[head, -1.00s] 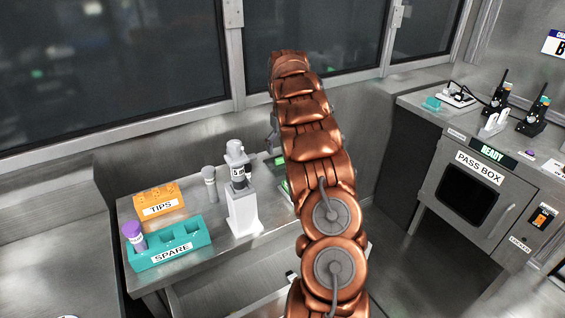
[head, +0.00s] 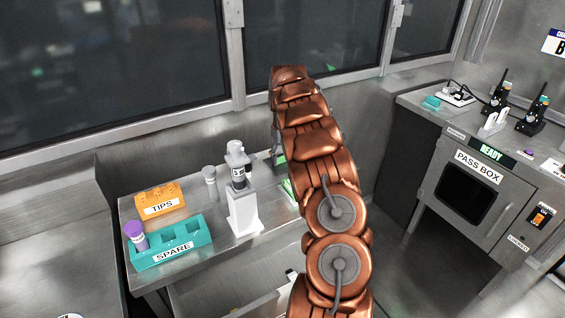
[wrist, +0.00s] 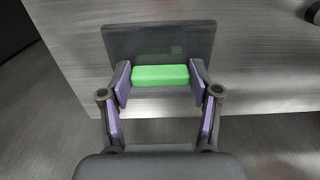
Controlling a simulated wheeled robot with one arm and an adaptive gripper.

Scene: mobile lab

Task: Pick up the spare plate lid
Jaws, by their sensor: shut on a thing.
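The lid shows in the wrist view as a dark, flat, see-through-looking plate (wrist: 160,36) with a bright green block-shaped grip (wrist: 160,76) at its near side. My gripper (wrist: 160,82) has its purple-lined fingers closed on the two ends of the green grip. The lid is over the steel counter (wrist: 262,70); I cannot tell whether it touches it. In the head view my arm covers most of the gripper and lid, and only small bits of green (head: 287,188) show left of the arm.
On the bench left of my arm stand a white stand with a grey device (head: 241,205), a grey capped tube (head: 210,182), an orange TIPS box (head: 160,198) and a teal SPARE rack (head: 190,245) with a purple-capped tube (head: 136,236). A pass box (head: 472,190) is right.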

